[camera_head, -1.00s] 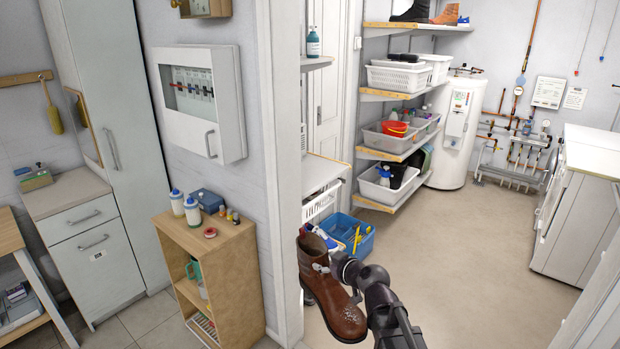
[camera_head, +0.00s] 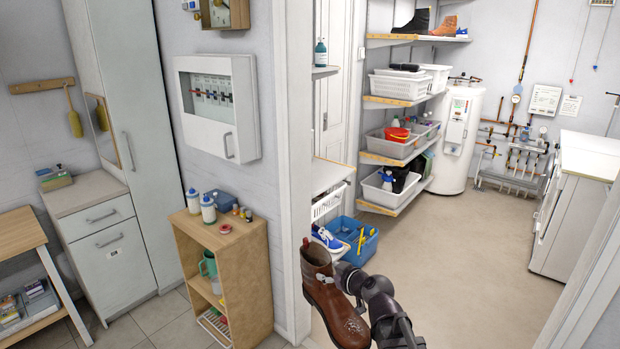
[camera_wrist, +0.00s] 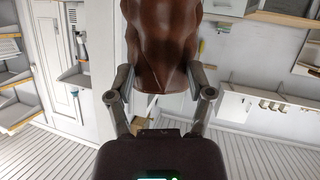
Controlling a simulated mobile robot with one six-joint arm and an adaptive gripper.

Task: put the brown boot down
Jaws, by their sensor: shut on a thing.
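The brown boot (camera_head: 332,302) is held upright in the air, its toe toward the lower right, beside the white door frame. My gripper (camera_head: 335,283) is shut on the boot's shaft from the right. In the wrist view, the boot (camera_wrist: 163,45) fills the top middle, and the two fingers of my gripper (camera_wrist: 163,85) press on its sides. The boot's sole is not seen in the wrist view.
A blue crate (camera_head: 362,249) and a blue sneaker (camera_head: 327,239) are behind the boot. A low wooden shelf unit (camera_head: 250,270) stands left of the door frame. Wall shelves (camera_head: 400,160) hold baskets and other boots. The floor (camera_head: 470,260) to the right is clear.

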